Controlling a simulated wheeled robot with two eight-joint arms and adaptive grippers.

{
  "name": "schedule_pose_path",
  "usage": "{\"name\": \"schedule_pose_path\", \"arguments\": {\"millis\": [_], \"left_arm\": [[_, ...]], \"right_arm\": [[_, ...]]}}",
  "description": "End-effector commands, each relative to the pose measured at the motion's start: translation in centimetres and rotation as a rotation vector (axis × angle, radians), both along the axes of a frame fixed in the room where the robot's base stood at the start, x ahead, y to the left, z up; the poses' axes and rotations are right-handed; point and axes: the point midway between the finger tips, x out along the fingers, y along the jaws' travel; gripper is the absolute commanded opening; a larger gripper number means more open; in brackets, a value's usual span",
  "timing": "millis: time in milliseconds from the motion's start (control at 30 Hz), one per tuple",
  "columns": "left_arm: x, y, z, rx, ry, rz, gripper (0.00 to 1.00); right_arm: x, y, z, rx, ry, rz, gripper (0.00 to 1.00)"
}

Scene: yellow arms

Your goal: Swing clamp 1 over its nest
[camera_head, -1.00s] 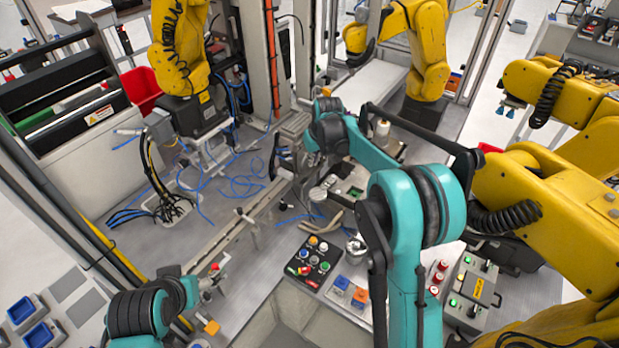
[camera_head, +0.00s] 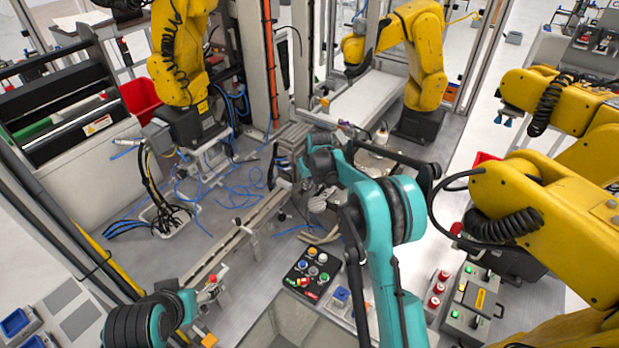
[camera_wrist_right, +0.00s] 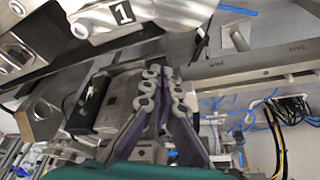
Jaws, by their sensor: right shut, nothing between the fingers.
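In the right wrist view, a bright metal part with a black number 1 tag (camera_wrist_right: 122,13) lies across the top; it looks like part of clamp 1. My right gripper (camera_wrist_right: 165,76) is shut and empty, its grey fingertips together just below that part. I cannot tell whether they touch it. A long metal bar with small lettering (camera_wrist_right: 255,62) lies to the right; I cannot read it surely as a nest label. In the head view my right wrist hides most of the fixture. My left gripper (camera_head: 212,290) is at lower left, too small to judge.
Yellow robot arms (camera_head: 540,215) stand at right and back. A control box (camera_head: 470,300) is at lower right.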

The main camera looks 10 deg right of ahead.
Motion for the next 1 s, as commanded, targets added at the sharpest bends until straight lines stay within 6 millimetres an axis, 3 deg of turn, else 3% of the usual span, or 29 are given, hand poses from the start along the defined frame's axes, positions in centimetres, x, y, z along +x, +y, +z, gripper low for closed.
{"name": "schedule_pose_path", "arguments": {"millis": [200,333,1000], "left_arm": [[0.0,0.0,-0.1,0.000,0.000,0.000,0.72],[0.0,0.0,-0.1,0.000,0.000,0.000,0.72],[0.0,0.0,-0.4,0.000,0.000,0.000,0.72]], "right_arm": [[-2.8,-0.7,-0.4,0.000,0.000,0.000,0.00],[-3.6,-0.8,-0.5,0.000,0.000,0.000,0.00],[-4.2,-1.0,-0.5,0.000,0.000,0.046,0.00]]}}
